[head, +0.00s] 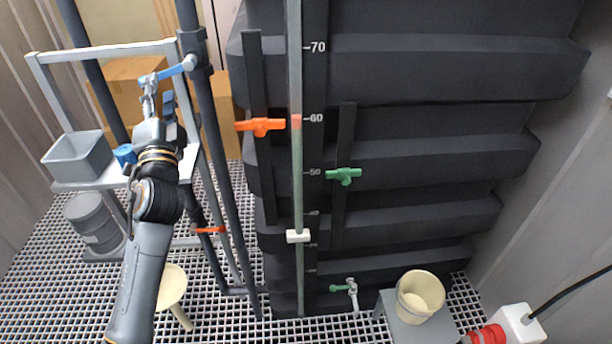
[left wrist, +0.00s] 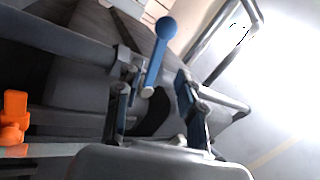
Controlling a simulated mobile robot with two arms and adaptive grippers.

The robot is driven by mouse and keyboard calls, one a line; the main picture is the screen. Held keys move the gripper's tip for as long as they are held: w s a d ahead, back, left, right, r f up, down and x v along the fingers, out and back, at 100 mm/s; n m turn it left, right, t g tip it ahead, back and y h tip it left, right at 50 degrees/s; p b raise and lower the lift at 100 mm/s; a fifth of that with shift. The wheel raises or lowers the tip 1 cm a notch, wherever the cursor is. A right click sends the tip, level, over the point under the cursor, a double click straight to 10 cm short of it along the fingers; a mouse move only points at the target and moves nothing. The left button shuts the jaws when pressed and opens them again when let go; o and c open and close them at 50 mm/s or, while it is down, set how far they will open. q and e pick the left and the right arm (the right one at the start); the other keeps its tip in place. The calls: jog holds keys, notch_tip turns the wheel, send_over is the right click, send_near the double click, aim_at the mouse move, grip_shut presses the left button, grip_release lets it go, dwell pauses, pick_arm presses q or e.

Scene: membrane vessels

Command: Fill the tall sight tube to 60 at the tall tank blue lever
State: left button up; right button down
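The blue lever (head: 176,68) sits on a dark vertical pipe at the upper left of the head view. In the left wrist view the blue lever (left wrist: 160,52) has a round ball end and lies between and beyond my fingers. My left gripper (head: 158,95) is just below the lever, with its fingers apart. In the left wrist view the gripper (left wrist: 155,100) is open and seems to hold nothing. The tall sight tube (head: 298,180) runs up the dark tank (head: 440,65), beside a number scale. A reddish band on the tube is level with 60. The liquid level is hard to tell.
An orange handle (head: 260,126) and a green handle (head: 343,176) are on the tank front. A white block (head: 298,236) is on the tube. A rack (head: 110,180) with a grey bin (head: 78,158) stands left. A cream bucket (head: 419,295) stands lower right.

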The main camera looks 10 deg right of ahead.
pick_arm(q)
jog(key=v, duration=0.5)
jog(key=shift+s+d+f, duration=0.1)
jog(key=shift+s, duration=0.25)
jog(key=shift+c, duration=0.2)
jog(key=shift+s+d, duration=0.1)
jog(key=shift+s, duration=0.25)
jog(key=c, duration=0.7)
jog(key=f+m+y+b, duration=0.1)
jog(key=f+b, duration=0.1)
jog(key=w+f+m+y+b, duration=0.1)
jog(key=f+m+b, duration=0.1)
jog(key=b, duration=0.1)
jog(key=w+a+f+m+y+b, duration=0.1)
jog(key=f+m+b, duration=0.1)
jog(key=f, duration=0.1)
jog(key=shift+a+t+y+b, duration=0.1)
jog(key=shift+t+y+b, duration=0.2)
jog(key=shift+y, duration=0.1)
grip_shut()
notch_tip(320, 180, down, 4)
jog(key=d+m+t+y+b, duration=0.1)
jog(key=d+m+t+b, duration=0.15)
jog(key=m+b, duration=0.5)
jog(key=w+a+r+m+p, duration=0.2)
jog(key=w+r+p, duration=0.5)
jog(key=r, duration=0.4)
jog(key=shift+w+m, duration=0.35)
jog(key=shift+w, duration=0.1)
